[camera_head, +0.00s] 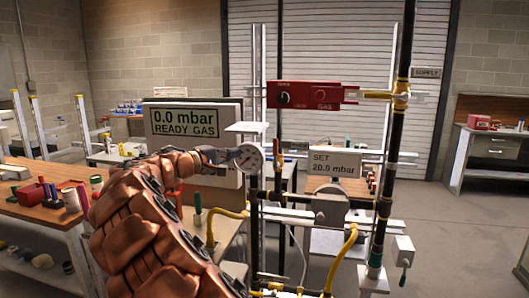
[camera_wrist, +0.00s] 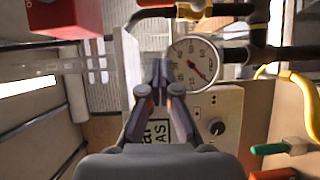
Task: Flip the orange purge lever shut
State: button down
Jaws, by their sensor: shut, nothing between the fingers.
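A small orange-red lever (camera_head: 277,147) stands about upright on the pipework, just right of the round dial gauge (camera_head: 248,157). My gripper (camera_head: 222,154) is shut and empty, left of the gauge and in front of the display panel (camera_head: 186,124). In the wrist view my gripper (camera_wrist: 160,68) points up, its tips just left of the gauge (camera_wrist: 195,62). It appears apart from the lever.
A red gas valve block (camera_head: 312,95) sits on the upper pipe. A black vertical pipe (camera_head: 393,150) stands at right, with yellow hoses (camera_head: 342,260) below. A sign reading 20.0 mbar (camera_head: 334,163) is behind. A cluttered workbench (camera_head: 40,208) is at left; open floor lies at right.

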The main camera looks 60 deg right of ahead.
aim_at(276, 154)
jog(key=shift+w+d, duration=0.35)
jog(key=shift+w, duration=0.3)
jog(key=d+p, duration=0.1)
jog(key=d, duration=0.2)
jog(key=s+d, duration=0.1)
jog(key=d, duration=0.2)
jog(key=d+p, duration=0.1)
jog(key=d, duration=0.3)
jog(key=shift+s+r+p, duration=0.15)
jog(key=shift+s+p, duration=0.2)
jog(key=shift+s, duration=0.05)
jog(key=shift+s+d+p, duration=0.1)
jog(key=shift+s+p, duration=0.3)
jog(key=shift+s, duration=1.45)
jog(key=shift+s, duration=0.1)
